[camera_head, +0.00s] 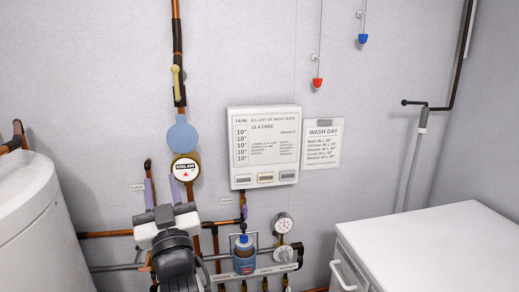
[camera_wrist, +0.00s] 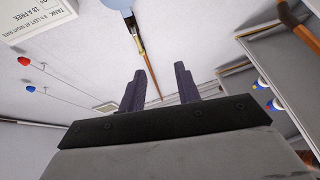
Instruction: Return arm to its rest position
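My gripper (camera_head: 170,191) points upward at the lower left of the head view, in front of the wall pipes. In the wrist view my gripper (camera_wrist: 158,84) shows two dark fingers standing apart with nothing held between them. Its tips appear below the round dial marked with a label (camera_head: 185,169), but the distance to the wall is hard to judge. My arm hides some of the piping behind it.
A white tank (camera_head: 38,225) stands at left and a white cabinet (camera_head: 440,250) at right. A control box (camera_head: 265,148) and a WASH DAY notice (camera_head: 322,145) are on the wall.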

